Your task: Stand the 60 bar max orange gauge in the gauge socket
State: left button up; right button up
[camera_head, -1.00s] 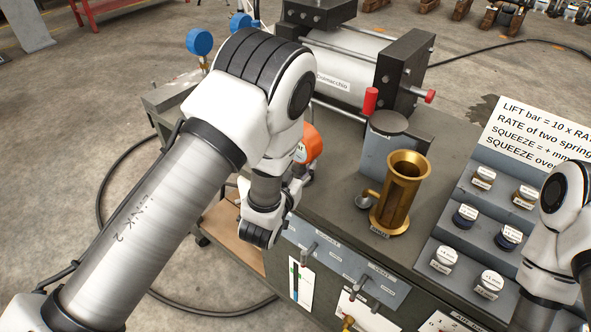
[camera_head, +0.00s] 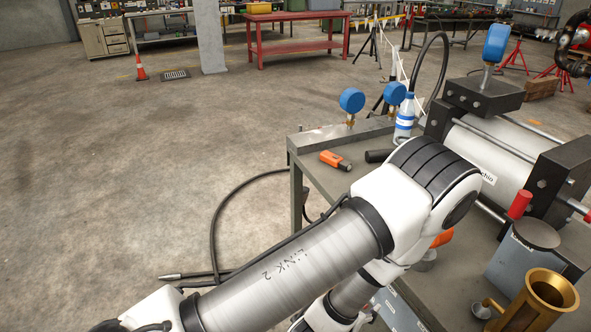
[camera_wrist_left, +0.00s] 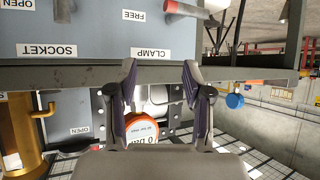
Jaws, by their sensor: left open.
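The orange gauge (camera_wrist_left: 143,128) shows in the left wrist view below and between my fingers, with small lettering that appears to read 60 bar max. In the head view the orange gauge (camera_head: 441,238) is partly hidden behind my left arm. My left gripper (camera_wrist_left: 159,72) is open, its two fingers apart with nothing clearly held. In the head view the arm hides its fingers. A brass flanged cup (camera_head: 541,300) stands at the lower right; it also shows in the left wrist view (camera_wrist_left: 20,125). My right gripper is out of view.
Blue gauges (camera_head: 351,101) stand at the bench's back edge. An orange and black tool (camera_head: 335,160) and a bottle (camera_head: 405,115) are near them. A large cylinder (camera_head: 492,157) and a red handle (camera_head: 519,204) are at right. Panel labels include SOCKET (camera_wrist_left: 47,51) and CLAMP (camera_wrist_left: 150,54).

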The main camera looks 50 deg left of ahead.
pick_arm(q)
jog(key=s+a+f+g, duration=0.1)
jog(key=s+f+g, duration=0.4)
jog(key=s, duration=0.5)
jog(key=s+a+f+g, duration=0.2)
jog(key=s+f+g, duration=0.4)
jog(key=s+f, duration=0.3)
jog(key=shift+s+a+f+g+h, duration=0.15)
jog(key=shift+s+f+g+h, duration=0.2)
jog(key=shift+s, duration=0.2)
jog(key=shift+w, duration=0.1)
